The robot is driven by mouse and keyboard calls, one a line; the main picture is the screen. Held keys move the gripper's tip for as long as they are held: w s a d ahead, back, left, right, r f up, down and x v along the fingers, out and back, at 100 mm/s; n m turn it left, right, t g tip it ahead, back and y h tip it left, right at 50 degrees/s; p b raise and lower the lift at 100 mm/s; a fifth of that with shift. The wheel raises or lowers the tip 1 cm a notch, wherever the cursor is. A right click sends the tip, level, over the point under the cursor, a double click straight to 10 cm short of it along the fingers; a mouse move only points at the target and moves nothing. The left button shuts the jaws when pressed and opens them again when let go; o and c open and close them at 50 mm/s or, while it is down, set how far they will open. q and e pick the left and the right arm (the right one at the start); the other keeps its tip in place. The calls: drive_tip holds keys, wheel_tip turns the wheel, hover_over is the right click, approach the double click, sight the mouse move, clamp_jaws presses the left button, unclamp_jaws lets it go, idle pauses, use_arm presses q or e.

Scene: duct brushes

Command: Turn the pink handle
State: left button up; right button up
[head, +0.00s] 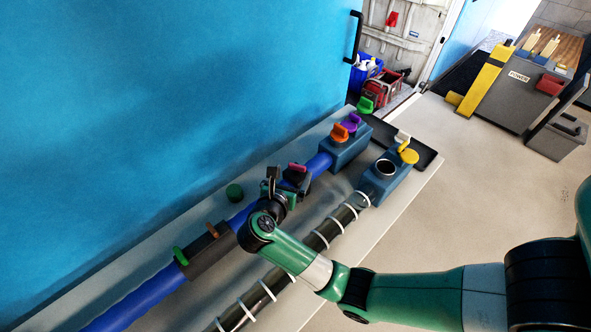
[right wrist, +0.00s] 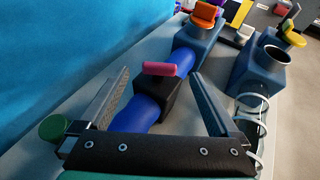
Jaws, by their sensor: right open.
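The pink handle (head: 298,167) sits on top of a small black block (head: 295,178) on the blue pipe (head: 318,163) in the head view. In the right wrist view the pink handle (right wrist: 160,69) lies crosswise on its black block (right wrist: 157,95), ahead of and between my fingers. My right gripper (head: 275,185) is just to the left of the handle in the head view. In the right wrist view the gripper (right wrist: 162,92) is open with nothing between its fingers, and I see no contact with the handle. My left gripper is not in view.
Orange (head: 339,132), purple (head: 351,119) and green (head: 365,105) handles stand further along. A clear tube with white rings (head: 328,230) runs parallel in front. A green knob (head: 234,192) stands near the blue wall (head: 150,100). Open floor (head: 480,180) lies to the right.

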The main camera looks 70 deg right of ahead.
sight(300, 167)
drive_tip(key=x, duration=0.4)
drive_tip(key=shift+d+f+b, duration=0.1)
drive_tip(key=shift+d+b, duration=0.05)
drive_tip(key=shift+b, duration=0.15)
drive_tip(key=c, duration=1.4)
drive_tip(key=shift+o, duration=0.2)
drive_tip(key=shift+s+n+t+p, duration=0.1)
drive_tip(key=shift+n+t+p, duration=0.25)
drive_tip(key=shift+p, duration=0.45)
drive_tip(key=n+t+y+p, duration=0.2)
drive_tip(key=n+t+p, duration=0.1)
drive_tip(key=p, duration=0.5)
drive_tip(key=n+t+y+p, duration=0.2)
drive_tip(key=n+t+p, duration=0.1)
drive_tip(key=p, duration=0.4)
drive_tip(key=d+r+n+t+y+p, duration=0.1)
drive_tip(key=n+t+y+p, duration=0.1)
drive_tip(key=p, duration=0.6)
drive_tip(key=shift+s+n+t+p, duration=0.35)
drive_tip(key=shift+s+n+t, duration=0.1)
drive_tip(key=shift+n, duration=0.3)
drive_tip(key=shift+w+f+n+t+y+p, duration=0.1)
drive_tip(key=shift+f+n+t+y+p, duration=0.2)
drive_tip(key=shift+n+y+p, duration=0.15)
drive_tip(key=shift+n+y, duration=0.25)
drive_tip(key=shift+y, duration=0.2)
drive_tip(key=shift+t+p, duration=0.3)
